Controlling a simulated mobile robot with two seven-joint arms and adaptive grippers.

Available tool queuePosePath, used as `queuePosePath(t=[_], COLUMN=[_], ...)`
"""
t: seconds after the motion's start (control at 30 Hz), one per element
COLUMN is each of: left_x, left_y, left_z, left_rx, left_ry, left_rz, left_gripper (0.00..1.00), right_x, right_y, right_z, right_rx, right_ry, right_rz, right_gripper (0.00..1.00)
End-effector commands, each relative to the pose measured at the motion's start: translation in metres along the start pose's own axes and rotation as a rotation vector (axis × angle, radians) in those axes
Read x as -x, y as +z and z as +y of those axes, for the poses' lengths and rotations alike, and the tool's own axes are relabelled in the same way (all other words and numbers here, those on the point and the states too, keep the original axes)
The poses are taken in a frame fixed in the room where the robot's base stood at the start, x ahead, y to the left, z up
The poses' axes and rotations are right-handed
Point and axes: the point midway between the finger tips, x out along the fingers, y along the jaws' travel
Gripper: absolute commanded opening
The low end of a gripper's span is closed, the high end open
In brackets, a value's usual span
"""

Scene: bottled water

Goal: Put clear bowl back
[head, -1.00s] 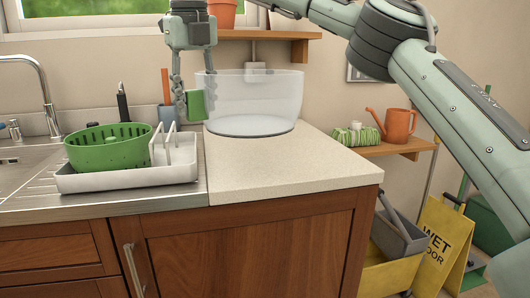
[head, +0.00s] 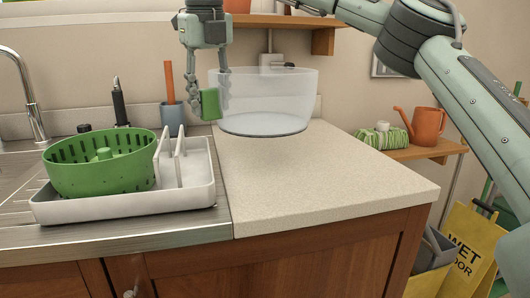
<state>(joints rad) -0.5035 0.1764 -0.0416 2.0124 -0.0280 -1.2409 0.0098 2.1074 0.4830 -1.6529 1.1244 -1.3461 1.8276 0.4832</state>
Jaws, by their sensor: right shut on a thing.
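The clear bowl (head: 275,98) is large and see-through, upright over the back left part of the pale countertop (head: 320,172). My right gripper (head: 217,104) comes down from above at the bowl's left side. It is shut on the bowl's left wall, with one green-padded finger outside and the other showing faintly through the clear wall. My left gripper is out of view.
A green colander (head: 102,165) sits in a white dish rack (head: 125,207) left of the counter. A blue cup (head: 172,118) stands behind. A wooden shelf (head: 275,22) hangs above. The counter's front and right are clear.

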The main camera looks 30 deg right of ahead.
Motion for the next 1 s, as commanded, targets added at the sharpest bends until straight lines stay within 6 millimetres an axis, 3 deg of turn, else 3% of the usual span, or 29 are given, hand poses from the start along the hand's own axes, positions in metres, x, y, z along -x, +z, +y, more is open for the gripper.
queuePosePath(t=[0.2, 0.4, 0.57, 0.8, 1.0], left_x=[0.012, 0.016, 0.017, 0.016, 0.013], left_y=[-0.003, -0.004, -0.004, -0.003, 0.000], left_z=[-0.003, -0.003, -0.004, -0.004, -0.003], left_rx=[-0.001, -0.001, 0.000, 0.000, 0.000], left_ry=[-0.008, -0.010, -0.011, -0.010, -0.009], left_rz=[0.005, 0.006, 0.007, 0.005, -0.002], left_gripper=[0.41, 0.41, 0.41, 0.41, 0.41], right_x=[-0.026, -0.041, -0.049, -0.080, -0.084], right_y=[-0.043, -0.067, -0.073, -0.077, -0.078], right_z=[-0.032, -0.048, -0.051, -0.049, -0.049], right_rx=[-0.001, -0.001, 0.001, 0.000, -0.001], right_ry=[0.000, 0.001, 0.000, 0.000, 0.000], right_rz=[-0.002, -0.003, 0.000, -0.001, -0.002], right_gripper=[0.00, 0.00, 0.00, 0.00, 0.00])
